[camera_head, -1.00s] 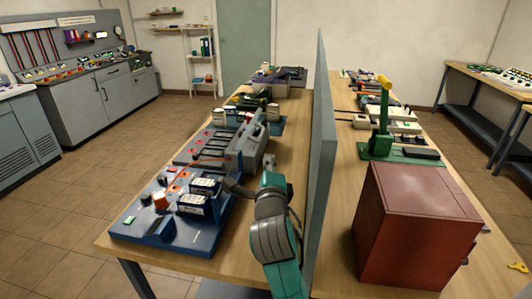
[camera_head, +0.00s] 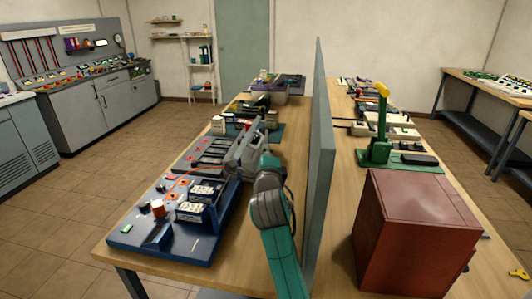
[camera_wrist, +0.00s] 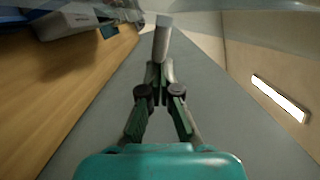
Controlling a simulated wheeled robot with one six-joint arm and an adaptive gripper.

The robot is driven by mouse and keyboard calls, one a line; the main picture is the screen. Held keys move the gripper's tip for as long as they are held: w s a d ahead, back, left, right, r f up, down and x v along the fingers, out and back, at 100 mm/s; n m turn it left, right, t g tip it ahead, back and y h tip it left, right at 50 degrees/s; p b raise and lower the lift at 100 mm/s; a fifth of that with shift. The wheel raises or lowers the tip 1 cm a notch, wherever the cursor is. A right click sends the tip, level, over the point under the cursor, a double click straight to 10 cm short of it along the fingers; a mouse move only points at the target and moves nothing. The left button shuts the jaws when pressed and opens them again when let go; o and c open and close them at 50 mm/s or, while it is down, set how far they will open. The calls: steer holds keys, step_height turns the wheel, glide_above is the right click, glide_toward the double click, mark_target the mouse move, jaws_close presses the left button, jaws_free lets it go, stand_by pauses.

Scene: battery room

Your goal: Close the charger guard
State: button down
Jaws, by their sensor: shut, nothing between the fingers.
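The charger (camera_head: 207,158) is a grey unit with dark slots on the left half of the bench, in the head view. A grey guard (camera_head: 245,150) stands raised and tilted along its right side. My gripper (camera_head: 236,172) is beside the guard's near end, partly hidden, and I cannot tell whether they touch. In the wrist view my gripper (camera_wrist: 160,70) is shut and empty, its fingers together. A pale grey bar appears just beyond the fingertips there; I cannot tell whether it is part of the guard.
A blue board (camera_head: 175,232) with black-and-white blocks lies nearer on the bench. A tall grey divider (camera_head: 320,160) stands close to the right of my arm. Beyond it are a red-brown box (camera_head: 415,230) and a green stand (camera_head: 380,140).

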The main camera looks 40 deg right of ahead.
steer(key=w+a+r+n, duration=0.1)
steer(key=w+n, duration=0.1)
steer(key=w+a+r+n, duration=0.1)
steer(key=w+a+r, duration=0.1)
steer(key=w+a+r+n, duration=0.1)
steer(key=w+a+n, duration=0.1)
steer(key=shift+w+a+r+n+g+y, duration=0.1)
steer(key=shift+w+r+n+g+y, duration=0.2)
steer(key=shift+r+g+y, duration=0.1)
steer(key=w+a+f+n+g, duration=0.35)
steer(key=w+a+n, duration=0.6)
steer(key=w, duration=0.35)
steer(key=w+a+f+n+g+h, duration=0.1)
steer(key=w+a+f+n, duration=0.3)
steer(key=f, duration=0.5)
steer(key=shift+w+a+f+n+h, duration=0.35)
steer(key=shift+w+n, duration=0.15)
steer(key=shift+n, duration=0.15)
steer(key=shift+f, duration=0.1)
